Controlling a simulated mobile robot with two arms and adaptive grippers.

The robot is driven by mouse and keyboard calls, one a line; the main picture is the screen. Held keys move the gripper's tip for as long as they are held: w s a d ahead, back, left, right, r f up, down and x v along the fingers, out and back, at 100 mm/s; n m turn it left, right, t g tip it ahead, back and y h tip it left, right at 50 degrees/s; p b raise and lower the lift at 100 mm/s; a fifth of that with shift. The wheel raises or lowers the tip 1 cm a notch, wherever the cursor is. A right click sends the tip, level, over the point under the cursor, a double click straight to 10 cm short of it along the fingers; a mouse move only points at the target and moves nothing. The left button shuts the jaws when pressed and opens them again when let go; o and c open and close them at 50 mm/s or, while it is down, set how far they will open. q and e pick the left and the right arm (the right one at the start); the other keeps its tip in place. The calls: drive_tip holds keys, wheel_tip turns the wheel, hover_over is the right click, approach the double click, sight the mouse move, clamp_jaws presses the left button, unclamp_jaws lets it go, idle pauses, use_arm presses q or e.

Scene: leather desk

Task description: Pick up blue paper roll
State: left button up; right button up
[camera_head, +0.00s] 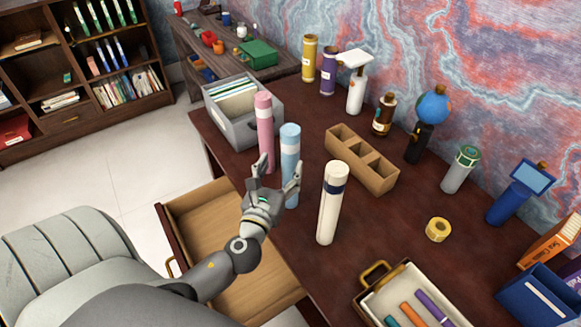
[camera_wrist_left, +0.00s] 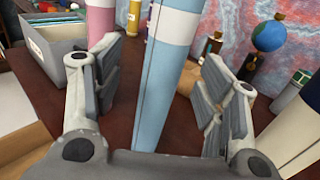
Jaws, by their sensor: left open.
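The blue paper roll (camera_head: 290,150) is light blue with a white band and stands upright on the desk. It fills the middle of the left wrist view (camera_wrist_left: 165,95). My left gripper (camera_head: 278,170) is open, with its fingers in front of and to either side of the blue roll. In the left wrist view my left gripper (camera_wrist_left: 160,90) shows a gap between each finger and the roll. The lower part of the roll is partly hidden by the gripper. My right gripper is not in view.
A pink roll (camera_head: 264,130) stands close on the left, and a cream roll (camera_head: 332,205) on the right. A grey file box (camera_head: 228,118) is behind left. A wooden divided box (camera_head: 362,162) lies behind right. An open drawer (camera_head: 215,215) juts out below my arm.

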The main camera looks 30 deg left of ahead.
sight(287, 157)
use_arm(q)
drive_tip(key=shift+w+a, duration=0.1)
drive_tip(key=shift+w, duration=0.3)
drive_tip(key=shift+w+r+p, duration=0.3)
drive_tip(key=shift+w+p, duration=0.2)
drive_tip(key=shift+w, duration=0.15)
drive_tip(key=shift+w+r+p, duration=0.25)
drive_tip(key=shift+w+p, duration=0.2)
drive_tip(key=shift+w, duration=0.15)
drive_tip(key=shift+x, duration=1.1)
drive_tip(key=shift+w+a+f, duration=0.1)
drive_tip(key=shift+w+f, duration=0.15)
drive_tip(key=shift+w, duration=0.05)
drive_tip(key=shift+s, duration=0.1)
drive_tip(key=shift+c, duration=0.2)
drive_tip(key=c, duration=0.5)
clamp_jaws()
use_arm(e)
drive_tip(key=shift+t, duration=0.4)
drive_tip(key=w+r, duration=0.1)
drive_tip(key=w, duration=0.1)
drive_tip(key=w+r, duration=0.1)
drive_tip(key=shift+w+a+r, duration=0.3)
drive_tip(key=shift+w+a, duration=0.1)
